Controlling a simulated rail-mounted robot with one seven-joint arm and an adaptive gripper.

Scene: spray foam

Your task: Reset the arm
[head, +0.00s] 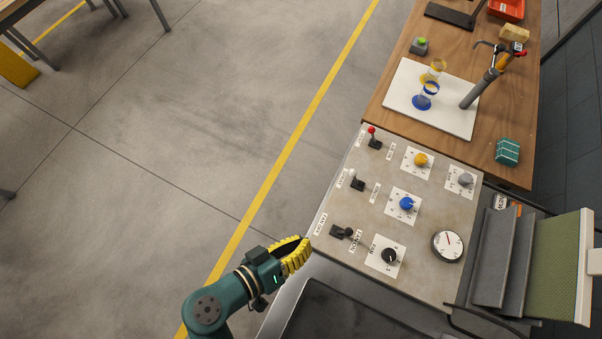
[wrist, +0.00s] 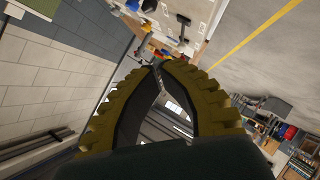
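My gripper (head: 303,242) has yellow ribbed fingers with dark inner faces and is on the end of my teal arm in the head view. It is just left of the near left corner of the control panel (head: 345,215), seemingly apart from it. In the wrist view the two fingers bow outward and their tips come together (wrist: 156,66). Nothing is held between them; only the background shows through the gap.
A wooden table (head: 385,117) with a white board (head: 408,98) lies beyond. Open floor (head: 180,130) is on the left.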

